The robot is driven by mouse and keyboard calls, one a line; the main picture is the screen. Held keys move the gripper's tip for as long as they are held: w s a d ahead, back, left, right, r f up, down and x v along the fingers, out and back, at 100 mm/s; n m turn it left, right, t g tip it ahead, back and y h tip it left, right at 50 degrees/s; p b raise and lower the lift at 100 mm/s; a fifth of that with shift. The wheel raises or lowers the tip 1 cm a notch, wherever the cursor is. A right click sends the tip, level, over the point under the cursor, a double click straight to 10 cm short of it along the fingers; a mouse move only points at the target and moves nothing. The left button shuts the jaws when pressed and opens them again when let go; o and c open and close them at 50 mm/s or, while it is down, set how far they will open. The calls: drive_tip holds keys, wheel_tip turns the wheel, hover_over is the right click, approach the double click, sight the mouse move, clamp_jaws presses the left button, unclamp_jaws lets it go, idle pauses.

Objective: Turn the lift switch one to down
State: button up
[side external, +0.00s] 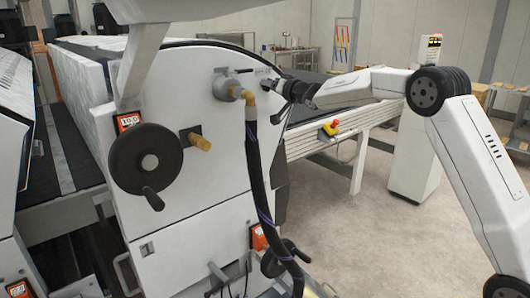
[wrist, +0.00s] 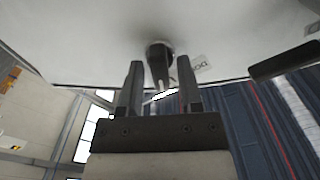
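The lift switch (wrist: 160,52) is a small black rotary knob with a protruding handle on the white side panel of the machine. In the wrist view it sits at top centre, and its handle points down the picture between the fingers of my gripper (wrist: 160,66). The fingers are apart, with a visible gap on each side of the handle. A partly hidden label (wrist: 198,66), seemingly starting with "DO", is beside the knob. In the side view, my gripper (side external: 279,88) is at the switch (side external: 266,85) near the panel's upper right edge; finger contact is hard to tell there.
A grey fitting with a yellow elbow (side external: 250,98) and a thick black hose (side external: 260,180) are just left of the switch. A black handwheel (side external: 146,160) and a brass knob (side external: 200,141) are farther left. A conveyor (side external: 325,135) with a yellow-and-red stop button (side external: 330,128) runs behind.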

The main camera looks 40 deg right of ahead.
clamp_jaws()
drive_tip(key=shift+n, duration=0.4)
drive_tip(key=n, duration=1.1)
drive_tip(key=shift+a, duration=0.1)
idle(0.5)
drive_tip(key=shift+o, duration=1.5)
unclamp_jaws()
drive_tip(key=shift+s, duration=0.25)
